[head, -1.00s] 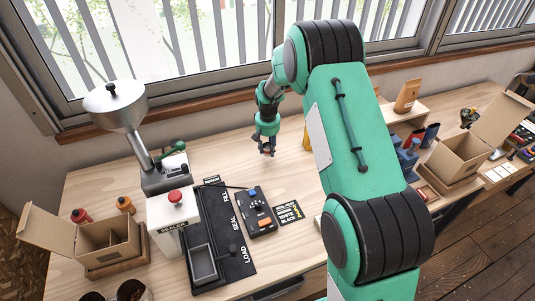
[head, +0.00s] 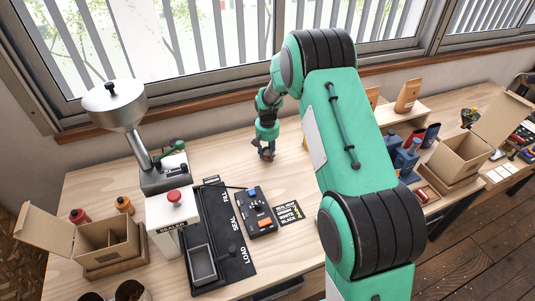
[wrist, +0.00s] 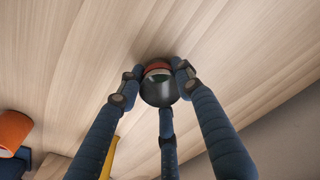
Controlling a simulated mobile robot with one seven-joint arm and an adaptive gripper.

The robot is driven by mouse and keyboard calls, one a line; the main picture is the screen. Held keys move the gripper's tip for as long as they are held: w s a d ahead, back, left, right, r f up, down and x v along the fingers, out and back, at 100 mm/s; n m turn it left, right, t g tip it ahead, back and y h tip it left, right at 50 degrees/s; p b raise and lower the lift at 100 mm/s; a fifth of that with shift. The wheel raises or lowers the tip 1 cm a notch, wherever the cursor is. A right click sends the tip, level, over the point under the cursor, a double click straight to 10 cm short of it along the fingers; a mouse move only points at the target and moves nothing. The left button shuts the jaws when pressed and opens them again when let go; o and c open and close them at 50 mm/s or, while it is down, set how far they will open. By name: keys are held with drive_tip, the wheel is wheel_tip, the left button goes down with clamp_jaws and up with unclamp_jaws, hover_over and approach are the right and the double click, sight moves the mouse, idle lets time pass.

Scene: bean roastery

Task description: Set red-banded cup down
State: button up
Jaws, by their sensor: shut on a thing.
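The red-banded cup (wrist: 158,91) is in my gripper in the wrist view. It is dark and round, with a red-orange band along its upper edge in the picture. The fingers of my gripper (wrist: 157,80) close around it from several sides. In the head view my gripper (head: 267,155) points down over the bare wooden tabletop, between the window and the keypad box. The cup is small and mostly hidden by the fingers there. A shadow lies close beside the cup in the wrist view; I cannot tell whether its base touches the table.
The keypad box (head: 260,212) and black labelled mat (head: 216,225) lie nearer me. The hopper machine (head: 124,108) stands left, with an open carton (head: 108,243) in front. The table around my gripper is clear. An orange object (wrist: 14,131) shows lower left in the wrist view.

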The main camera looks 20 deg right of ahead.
drive_tip(key=shift+f, duration=0.15)
drive_tip(key=o, duration=0.9)
drive_tip(key=shift+o, duration=0.2)
wheel_tip(320, 180, up, 12)
drive_tip(key=p, duration=0.1)
drive_tip(key=shift+s+a+p, duration=0.2)
drive_tip(key=shift+s+p, duration=0.1)
drive_tip(key=shift+s, duration=0.15)
drive_tip(key=shift+r, duration=0.25)
